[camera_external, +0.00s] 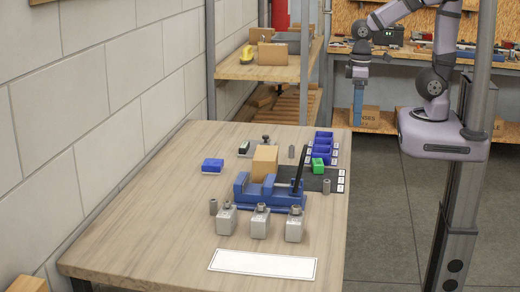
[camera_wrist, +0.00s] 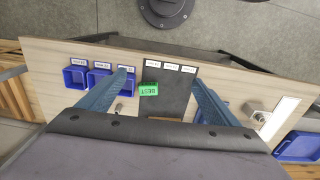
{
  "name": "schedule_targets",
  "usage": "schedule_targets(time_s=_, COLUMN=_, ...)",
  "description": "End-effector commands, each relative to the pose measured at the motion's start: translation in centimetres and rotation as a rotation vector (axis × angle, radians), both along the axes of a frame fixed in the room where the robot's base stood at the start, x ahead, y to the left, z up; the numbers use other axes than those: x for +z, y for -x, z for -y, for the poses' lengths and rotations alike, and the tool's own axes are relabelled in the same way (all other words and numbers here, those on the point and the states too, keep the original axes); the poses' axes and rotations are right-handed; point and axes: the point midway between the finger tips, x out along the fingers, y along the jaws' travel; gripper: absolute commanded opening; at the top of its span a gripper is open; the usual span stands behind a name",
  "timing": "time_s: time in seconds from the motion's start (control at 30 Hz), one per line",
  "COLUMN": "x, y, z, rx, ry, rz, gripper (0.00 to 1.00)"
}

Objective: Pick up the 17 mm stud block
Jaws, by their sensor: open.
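Three grey metal blocks, each with a stud on top, stand in a row near the front of the table in the external view: left block (camera_external: 226,221), middle block (camera_external: 260,224) and right block (camera_external: 294,229). Which one is the 17 mm stud block cannot be told from any readable mark. One stud block (camera_wrist: 256,110) shows right of my fingers in the wrist view; the others are hidden there. My gripper (camera_external: 357,107) is open and empty, pointing down, high and well behind the blocks, near the table's back right. Its two blue fingers (camera_wrist: 160,82) are spread apart.
A blue vise (camera_external: 262,194) with a tan block (camera_external: 264,163) and a black upright handle stands behind the stud blocks. A green block (camera_external: 318,165), blue bins (camera_external: 323,146) and small cylinders stand nearby. A white panel (camera_external: 263,263) lies at the front. A grey post (camera_external: 470,150) stands right.

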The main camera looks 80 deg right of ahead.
Motion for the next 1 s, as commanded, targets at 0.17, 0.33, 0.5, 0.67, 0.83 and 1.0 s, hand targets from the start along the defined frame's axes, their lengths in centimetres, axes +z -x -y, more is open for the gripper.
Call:
schedule_targets(time_s=0.17, x=0.1, y=-3.4, z=-1.0, rx=0.023, ry=0.018, rz=0.031, gripper=0.85)
schedule_targets(time_s=0.33, x=0.5, y=-7.7, z=-2.9, rx=0.047, ry=0.037, rz=0.08, gripper=0.85)
schedule_targets(time_s=0.5, x=0.8, y=-13.7, z=-6.7, rx=0.08, ry=0.053, rz=0.156, gripper=0.85)
schedule_targets(time_s=0.67, x=0.7, y=-20.2, z=-13.3, rx=0.119, ry=0.054, rz=0.26, gripper=0.85)
schedule_targets(time_s=0.83, x=0.4, y=-25.2, z=-21.7, rx=0.149, ry=0.031, rz=0.371, gripper=0.85)
schedule_targets(time_s=1.0, x=0.3, y=-27.4, z=-27.8, rx=0.164, ry=0.003, rz=0.447, gripper=0.85)
